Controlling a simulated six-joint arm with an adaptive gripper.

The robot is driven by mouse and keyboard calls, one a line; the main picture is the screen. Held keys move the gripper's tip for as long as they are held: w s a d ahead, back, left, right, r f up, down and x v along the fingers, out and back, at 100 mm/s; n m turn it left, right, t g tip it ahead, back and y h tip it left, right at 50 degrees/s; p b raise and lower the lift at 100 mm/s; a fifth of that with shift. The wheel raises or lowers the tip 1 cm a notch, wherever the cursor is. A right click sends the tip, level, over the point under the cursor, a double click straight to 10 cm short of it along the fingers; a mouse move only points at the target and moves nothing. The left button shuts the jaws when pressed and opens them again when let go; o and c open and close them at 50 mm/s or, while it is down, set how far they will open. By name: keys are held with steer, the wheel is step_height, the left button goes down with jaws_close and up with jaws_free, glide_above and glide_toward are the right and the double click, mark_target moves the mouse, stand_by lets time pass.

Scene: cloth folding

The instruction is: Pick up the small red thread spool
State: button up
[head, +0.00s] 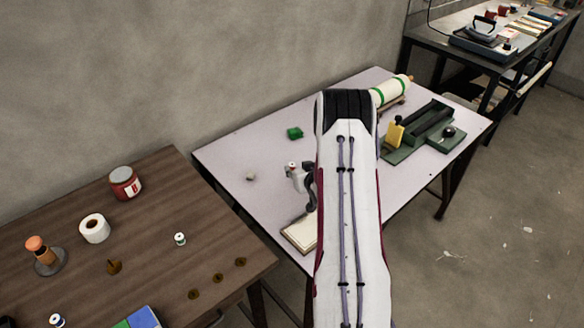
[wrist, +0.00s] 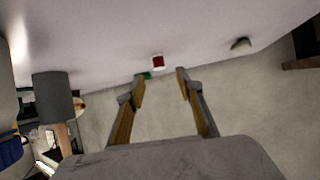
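The small red thread spool (wrist: 158,62) shows in the wrist view at the lilac-grey tabletop, red with a pale end. It lies just beyond and between my gripper's fingertips, with a visible gap to each finger. My gripper (wrist: 160,81) is open and empty, its two fingers apart. In the head view my gripper (head: 303,180) is low over the pale table, partly hidden by my arm. A small pale and reddish thing (head: 292,166) shows beside its fingers there; it is too small to tell surely as the spool.
A green-and-black device (head: 425,130) stands right. The brown table (head: 150,220) holds a jar, a roll and spools.

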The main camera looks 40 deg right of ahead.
mark_target(293, 167)
steer(key=shift+f+x, duration=0.3)
steer(key=shift+x, duration=2.15)
steer(key=c, duration=0.8)
